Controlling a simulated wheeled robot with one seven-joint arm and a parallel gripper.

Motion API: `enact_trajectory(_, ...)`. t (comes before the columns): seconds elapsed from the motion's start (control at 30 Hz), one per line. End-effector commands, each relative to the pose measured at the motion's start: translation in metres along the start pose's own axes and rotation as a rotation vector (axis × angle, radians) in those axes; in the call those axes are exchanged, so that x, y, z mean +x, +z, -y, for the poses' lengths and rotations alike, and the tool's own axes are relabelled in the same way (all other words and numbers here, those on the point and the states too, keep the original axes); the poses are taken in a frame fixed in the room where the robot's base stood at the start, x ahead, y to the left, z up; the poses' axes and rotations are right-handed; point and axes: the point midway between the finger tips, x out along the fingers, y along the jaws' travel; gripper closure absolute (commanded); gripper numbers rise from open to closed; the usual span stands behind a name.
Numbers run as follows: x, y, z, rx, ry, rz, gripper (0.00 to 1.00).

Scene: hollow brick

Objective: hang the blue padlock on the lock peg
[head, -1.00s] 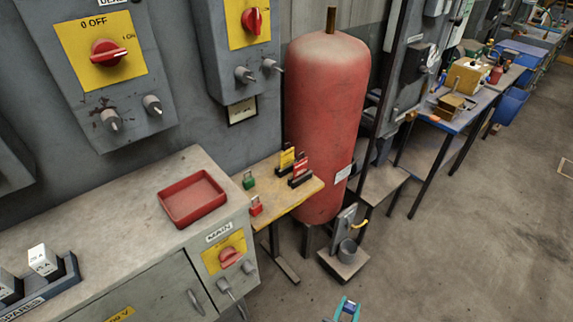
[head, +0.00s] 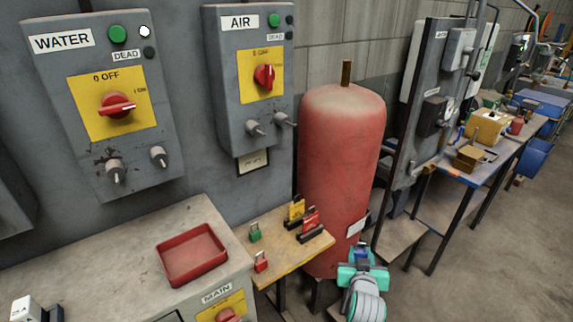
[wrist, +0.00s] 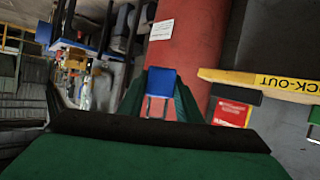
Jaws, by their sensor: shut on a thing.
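My gripper (head: 363,256) is in front of the lower part of the red tank, right of the small wooden table. It is shut on the blue padlock (wrist: 161,82), whose body sits between the fingers in the wrist view, with the grey shackle on the near side. In the head view only a little blue shows at the gripper. Grey pegs stick out of the WATER panel (head: 115,170) and the AIR panel (head: 255,129), below their red switches. The MAIN switch panel (head: 222,305) is cut off at the bottom edge. The padlock is apart from all these pegs.
The red tank (head: 340,150) stands close behind my gripper. The wooden table (head: 270,245) holds a green padlock (head: 254,232), a red padlock (head: 261,262) and yellow and red tags in black holders. A red tray (head: 191,255) lies on the grey cabinet. Floor is open at right.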

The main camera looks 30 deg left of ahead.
Motion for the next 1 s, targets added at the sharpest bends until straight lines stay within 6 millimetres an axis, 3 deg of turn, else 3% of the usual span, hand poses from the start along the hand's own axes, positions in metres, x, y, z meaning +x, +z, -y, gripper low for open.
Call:
enact_trajectory(0.03,-0.002,-0.030,0.005,-0.023,-0.029,-0.012,0.92)
enact_trajectory(0.2,-0.015,-0.106,0.030,-0.094,-0.142,-0.025,0.92)
enact_trajectory(0.47,-0.059,-0.208,0.078,-0.207,-0.332,-0.049,0.92)
enact_trajectory(0.6,-0.096,-0.257,0.110,-0.275,-0.447,-0.069,0.92)
enact_trajectory(0.8,-0.158,-0.305,0.154,-0.364,-0.599,-0.096,0.92)
enact_trajectory(1.0,-0.202,-0.323,0.178,-0.413,-0.685,-0.115,0.92)
